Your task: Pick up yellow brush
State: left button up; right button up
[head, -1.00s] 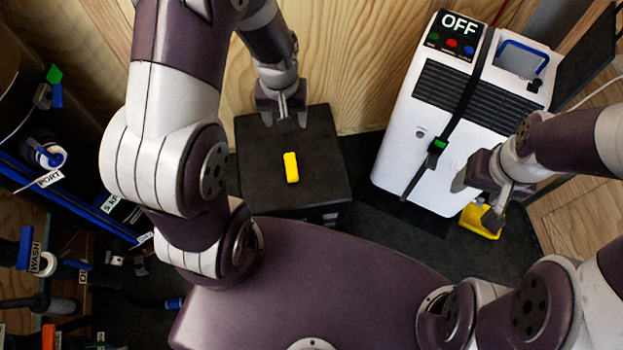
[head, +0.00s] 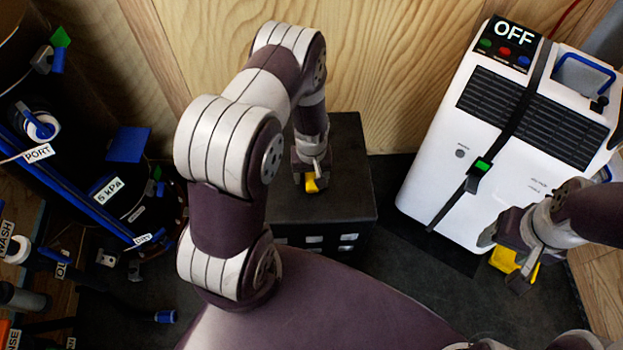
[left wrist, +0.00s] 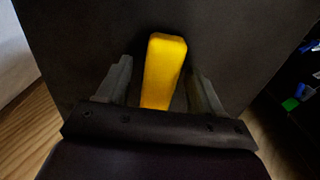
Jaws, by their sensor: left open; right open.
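The yellow brush (head: 312,185) lies on the top of a black box (head: 347,150). In the head view my left gripper (head: 311,178) is over it and hides most of it. In the left wrist view the yellow brush (left wrist: 164,70) shows as a plain yellow bar between the two open fingers of my left gripper (left wrist: 160,85), with a gap on each side. My right gripper (head: 505,262) is open at the right, by the lower end of the white machine, with a yellow object (head: 503,259) beside or behind its fingers.
A white machine (head: 455,185) with a black strap and an OFF panel stands at the right. A dark drum with blue pipes and a PORT label (head: 38,153) stands at the left. A wooden wall (head: 400,60) is close behind the black box.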

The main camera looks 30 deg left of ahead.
pick_arm(q)
jog(key=c, duration=1.1)
